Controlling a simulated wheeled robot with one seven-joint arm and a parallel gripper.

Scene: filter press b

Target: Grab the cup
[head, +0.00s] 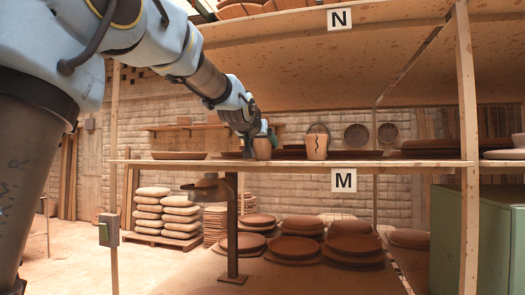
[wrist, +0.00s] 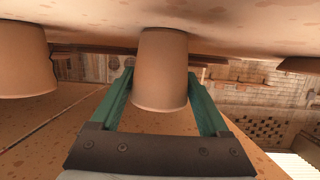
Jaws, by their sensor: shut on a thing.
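A tan clay cup (head: 262,149) is on the upper shelf board marked M, at the end of my arm in the head view. My gripper (head: 262,133) is at this cup. In the wrist view the same cup (wrist: 160,62) is between the two green fingers of my gripper (wrist: 160,78), which is shut on it. The cup looks upright; I cannot tell whether its base touches the board. A second tan cup with a dark squiggle (head: 316,147) stands to its right in the head view. This second cup (wrist: 22,62) is at the left in the wrist view.
The shelf board (head: 230,164) also carries flat clay plates (head: 180,155). A wooden post (head: 467,120) stands at the right and a slanted upper board (head: 320,70) hangs above. Stacked clay discs (head: 353,243) and a green cabinet (head: 478,240) are lower down.

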